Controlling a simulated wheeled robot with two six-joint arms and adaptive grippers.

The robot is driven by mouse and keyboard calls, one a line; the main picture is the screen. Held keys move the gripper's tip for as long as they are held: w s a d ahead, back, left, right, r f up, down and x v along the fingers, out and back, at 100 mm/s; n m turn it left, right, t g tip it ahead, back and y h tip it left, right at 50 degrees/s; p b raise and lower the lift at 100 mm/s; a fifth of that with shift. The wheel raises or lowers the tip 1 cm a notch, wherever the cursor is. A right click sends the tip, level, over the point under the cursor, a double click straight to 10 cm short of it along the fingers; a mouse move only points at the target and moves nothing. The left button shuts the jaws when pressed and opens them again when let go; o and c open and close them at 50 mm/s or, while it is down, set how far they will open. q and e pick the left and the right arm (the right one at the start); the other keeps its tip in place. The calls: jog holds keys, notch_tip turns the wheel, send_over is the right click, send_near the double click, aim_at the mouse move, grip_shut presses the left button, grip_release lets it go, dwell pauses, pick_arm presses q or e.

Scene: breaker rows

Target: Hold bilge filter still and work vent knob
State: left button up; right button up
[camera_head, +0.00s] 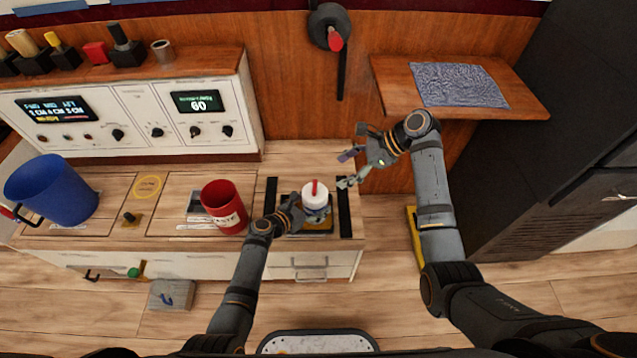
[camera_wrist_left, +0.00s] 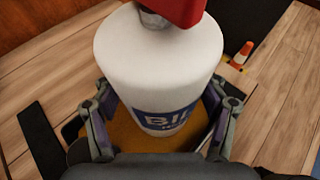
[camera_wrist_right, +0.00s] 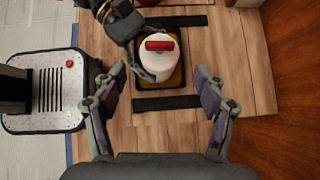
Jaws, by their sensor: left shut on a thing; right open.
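The bilge filter (camera_head: 315,198) is a white canister with a blue label, upright on a dark-edged yellow-brown pad at the right end of the counter. The vent knob (camera_head: 314,187) is the red bar on its top; it also shows in the right wrist view (camera_wrist_right: 160,45). My left gripper (camera_wrist_left: 160,125) is shut on the canister's lower body, one finger on each side. My right gripper (camera_head: 347,168) is open and empty, above and to the right of the filter. In the right wrist view its fingers (camera_wrist_right: 160,85) are spread, with the filter beyond them.
Dark strips (camera_head: 344,207) flank the filter's pad. A red waste bin (camera_head: 224,207) stands left of my left gripper, and a blue bucket (camera_head: 52,190) farther left. A wooden shelf (camera_head: 530,92) juts out at upper right. The breaker panel (camera_head: 130,115) stands behind the counter.

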aim_at(315, 186)
jog(key=x, duration=1)
jog(key=shift+c, duration=0.2)
jog(key=c, duration=1.1)
jog(key=shift+w+n+g, duration=0.1)
jog(key=shift+n+g, duration=1)
jog(key=shift+n, duration=0.3)
jog(key=o, duration=1.1)
jog(key=shift+o, duration=0.2)
